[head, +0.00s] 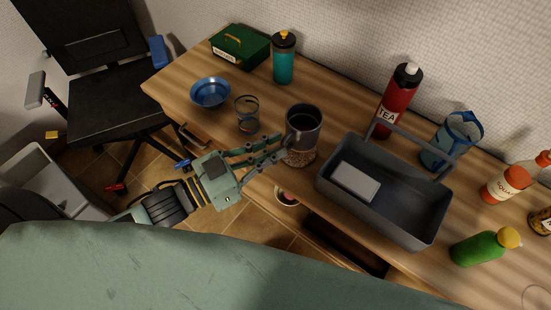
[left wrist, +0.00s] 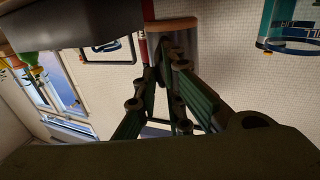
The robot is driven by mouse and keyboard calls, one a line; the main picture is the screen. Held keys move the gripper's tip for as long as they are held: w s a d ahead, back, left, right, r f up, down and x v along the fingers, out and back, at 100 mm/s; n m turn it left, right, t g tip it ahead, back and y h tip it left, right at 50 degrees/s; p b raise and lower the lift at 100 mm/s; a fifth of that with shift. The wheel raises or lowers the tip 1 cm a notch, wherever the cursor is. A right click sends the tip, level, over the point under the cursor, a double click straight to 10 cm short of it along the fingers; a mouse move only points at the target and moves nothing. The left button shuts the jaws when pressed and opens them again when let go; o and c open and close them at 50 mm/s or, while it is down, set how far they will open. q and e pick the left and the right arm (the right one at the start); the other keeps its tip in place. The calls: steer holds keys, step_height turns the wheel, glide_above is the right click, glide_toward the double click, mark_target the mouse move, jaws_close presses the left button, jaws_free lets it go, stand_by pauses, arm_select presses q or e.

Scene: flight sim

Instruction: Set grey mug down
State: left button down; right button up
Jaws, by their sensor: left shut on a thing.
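The grey mug (head: 304,128) is upright, with its open top facing up, over a round speckled coaster (head: 301,157) near the table's front edge. My left gripper (head: 281,145) reaches in from the left and is shut on the mug. In the left wrist view the picture is upside down; the mug (left wrist: 182,52) is between the fingers (left wrist: 170,72), with a brown disc beyond its base. I cannot tell whether the mug's base touches the coaster. My right gripper is not in view.
A grey caddy (head: 415,228) stands close right of the mug. A glass (head: 247,115) and a blue bowl (head: 210,92) stand to the left. A teal bottle (head: 284,65) and a red tea bottle (head: 398,103) stand behind. Wood is clear behind the mug.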

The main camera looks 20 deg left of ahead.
arm_select(q)
steer(key=shift+f, duration=2.05)
steer(key=shift+f+b, duration=0.15)
steer(key=shift+b, duration=0.15)
steer(key=c, duration=1.8)
jaws_free()
steer(key=shift+f, duration=0.1)
steer(key=shift+c, duration=0.2)
steer(key=shift+r, duration=0.2)
steer(key=v, duration=1.2)
